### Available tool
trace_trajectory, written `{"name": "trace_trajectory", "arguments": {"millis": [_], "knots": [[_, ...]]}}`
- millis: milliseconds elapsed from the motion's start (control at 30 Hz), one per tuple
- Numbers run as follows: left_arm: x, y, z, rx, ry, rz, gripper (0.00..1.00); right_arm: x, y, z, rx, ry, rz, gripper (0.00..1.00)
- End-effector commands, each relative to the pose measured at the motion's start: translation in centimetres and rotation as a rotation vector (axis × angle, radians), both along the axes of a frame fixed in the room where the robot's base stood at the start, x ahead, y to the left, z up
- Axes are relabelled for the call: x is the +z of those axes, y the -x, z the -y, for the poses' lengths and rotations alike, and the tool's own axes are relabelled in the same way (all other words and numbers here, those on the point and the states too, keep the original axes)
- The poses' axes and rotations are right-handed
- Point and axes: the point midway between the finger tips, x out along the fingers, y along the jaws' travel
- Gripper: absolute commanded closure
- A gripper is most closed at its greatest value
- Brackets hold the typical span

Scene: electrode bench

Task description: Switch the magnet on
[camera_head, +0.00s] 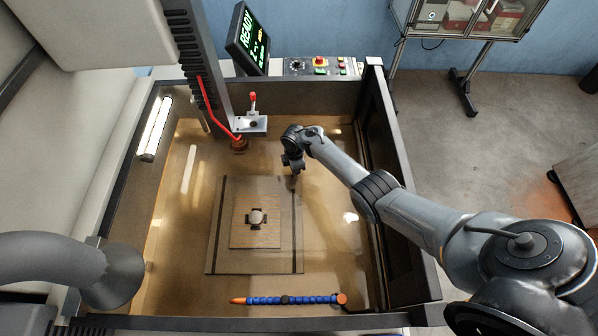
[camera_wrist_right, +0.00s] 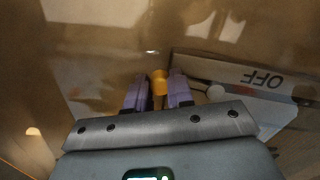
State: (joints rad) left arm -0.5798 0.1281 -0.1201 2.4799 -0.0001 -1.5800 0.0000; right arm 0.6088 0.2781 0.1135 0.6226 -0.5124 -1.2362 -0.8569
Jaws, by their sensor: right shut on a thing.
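The flat brown magnet plate (camera_head: 220,240) lies in the middle of the tank in the head view, with a smaller striped plate (camera_head: 240,238) on it. My right gripper (camera_head: 294,183) reaches down at the plate's far right corner. In the right wrist view, the right gripper's purple fingers (camera_wrist_right: 159,92) are closed around a yellow-orange knob (camera_wrist_right: 159,80). A pale plate with the word OFF (camera_wrist_right: 262,78), upside down in this view, is just right of the fingers. The knob is hidden by the gripper in the head view. My left gripper is out of view.
An electrode head with a red-tipped lever (camera_head: 253,105) hangs behind the plate. A blue segmented hose with orange ends (camera_head: 285,300) lies along the near side. The dark tank walls (camera_head: 400,180) enclose the area. A READY screen (camera_head: 248,38) and button panel (camera_head: 320,66) stand behind.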

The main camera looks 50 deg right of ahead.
Motion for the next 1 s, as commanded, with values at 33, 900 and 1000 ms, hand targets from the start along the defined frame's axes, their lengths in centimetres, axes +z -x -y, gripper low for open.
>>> {"name": "trace_trajectory", "arguments": {"millis": [33,900,1000], "knots": [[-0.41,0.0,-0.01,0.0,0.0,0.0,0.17,-0.23,-0.15,-0.03,0.029,0.002,-0.001,1.0],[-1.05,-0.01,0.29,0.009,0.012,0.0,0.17,-0.1,-0.87,-0.83,0.18,-0.001,0.0,1.0],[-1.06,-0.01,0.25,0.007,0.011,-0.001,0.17,-0.09,-0.86,-0.83,0.179,-0.001,0.0,0.63]]}}
